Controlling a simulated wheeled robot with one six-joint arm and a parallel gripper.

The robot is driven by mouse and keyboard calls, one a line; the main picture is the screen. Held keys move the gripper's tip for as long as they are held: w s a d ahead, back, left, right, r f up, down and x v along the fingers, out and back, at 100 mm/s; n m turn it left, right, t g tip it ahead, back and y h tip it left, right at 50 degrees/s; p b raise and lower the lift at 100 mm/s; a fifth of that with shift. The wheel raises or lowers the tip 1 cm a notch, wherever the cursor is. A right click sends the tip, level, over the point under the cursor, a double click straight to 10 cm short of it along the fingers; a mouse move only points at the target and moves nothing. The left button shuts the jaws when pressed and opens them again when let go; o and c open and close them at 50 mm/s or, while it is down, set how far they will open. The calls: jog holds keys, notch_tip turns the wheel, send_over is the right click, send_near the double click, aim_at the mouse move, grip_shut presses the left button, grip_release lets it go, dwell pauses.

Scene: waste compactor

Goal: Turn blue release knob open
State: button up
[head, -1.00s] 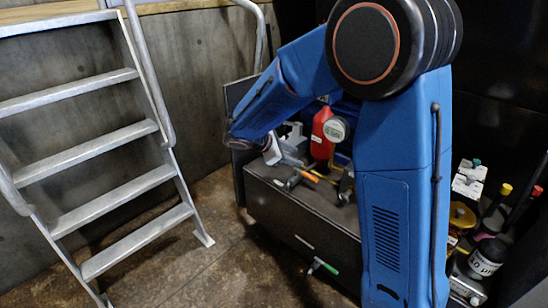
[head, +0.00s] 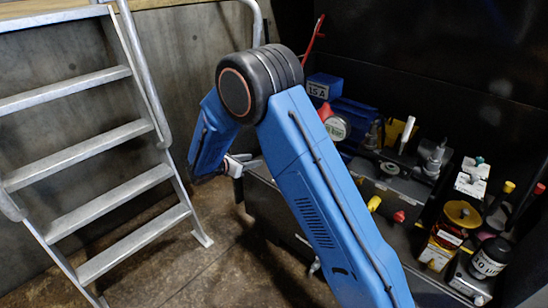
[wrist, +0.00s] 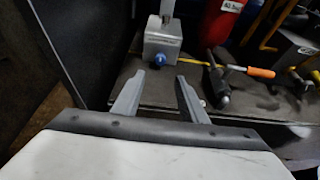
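The blue release knob (wrist: 159,60) shows in the wrist view as a small round blue cap on the front of a light grey box (wrist: 161,43). The box sits near the left end of a dark bench top. My gripper (wrist: 155,84) is open, its two grey fingers apart with nothing between them. The fingers point toward the knob, which lies just beyond the tips and between them in the picture; the exact gap cannot be told. In the head view my gripper is small and partly hidden behind my blue arm, and the knob cannot be made out.
In the wrist view, an orange-handled tool (wrist: 260,72), a dark valve-like part (wrist: 219,85) and a red container (wrist: 222,20) stand right of the box. In the head view a metal ladder (head: 90,155) stands at left, and bottles and fittings (head: 455,217) crowd the right.

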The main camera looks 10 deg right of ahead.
jog(key=x, duration=1.5)
jog(key=shift+w+d+f, duration=0.1)
jog(key=shift+d+f, duration=0.05)
jog(key=c, duration=0.9)
